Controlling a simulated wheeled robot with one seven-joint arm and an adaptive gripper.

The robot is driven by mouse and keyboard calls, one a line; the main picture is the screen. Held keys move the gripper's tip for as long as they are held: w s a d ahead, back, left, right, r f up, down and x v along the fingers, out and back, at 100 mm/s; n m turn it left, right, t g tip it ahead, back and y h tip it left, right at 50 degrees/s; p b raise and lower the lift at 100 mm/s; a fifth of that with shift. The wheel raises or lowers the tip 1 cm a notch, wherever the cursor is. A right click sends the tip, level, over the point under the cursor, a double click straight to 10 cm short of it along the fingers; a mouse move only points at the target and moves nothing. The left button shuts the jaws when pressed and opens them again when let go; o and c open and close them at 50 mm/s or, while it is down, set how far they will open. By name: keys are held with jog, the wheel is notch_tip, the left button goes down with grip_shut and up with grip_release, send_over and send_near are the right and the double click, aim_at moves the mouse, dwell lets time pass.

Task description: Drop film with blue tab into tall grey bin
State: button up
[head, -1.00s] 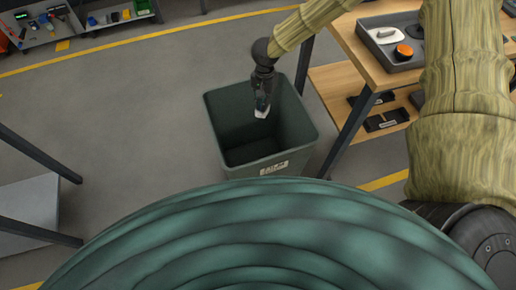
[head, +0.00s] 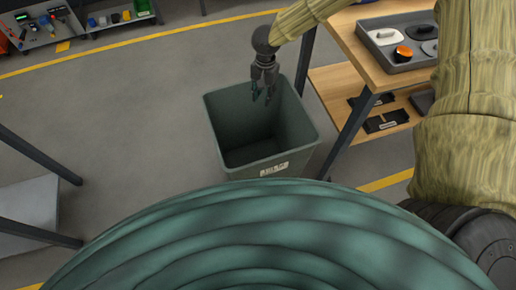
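The tall grey bin (head: 292,128), slightly greenish and with a pale label on its front, stands open on the floor in the middle of the view. My gripper (head: 261,97) hangs pointing down over the back part of the bin's mouth. Its fingers are spread apart and nothing shows between them. The film with the blue tab is not visible; the inside of the bin looks dark, and I cannot make out anything lying on its bottom.
A wooden workbench (head: 350,50) with dark legs stands right of the bin. It carries a grey tray (head: 408,67) holding a white item, an orange-topped item (head: 403,52) and dark pieces. Dark trays sit on its lower shelf. Floor left of the bin is clear.

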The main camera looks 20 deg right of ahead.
notch_tip(320, 180, up, 8)
jog(key=shift+w+d+f, duration=0.15)
jog(key=shift+f, duration=0.1)
dwell(0.5)
jog(key=s+d+f+n+t+h+p, duration=0.2)
jog(key=s+d+f+n+h+p, duration=0.15)
jog(key=s+f, duration=1.15)
jog(key=s+f+n+g+y+p, duration=0.1)
jog(key=s+n+y+p, duration=0.1)
jog(key=s, duration=2)
jog(key=n+y, duration=0.1)
jog(key=n, duration=0.1)
jog(key=shift+a+n+g+p, duration=0.3)
jog(key=shift+n+p, duration=0.05)
jog(key=shift+p, duration=0.05)
jog(key=shift+f, duration=0.1)
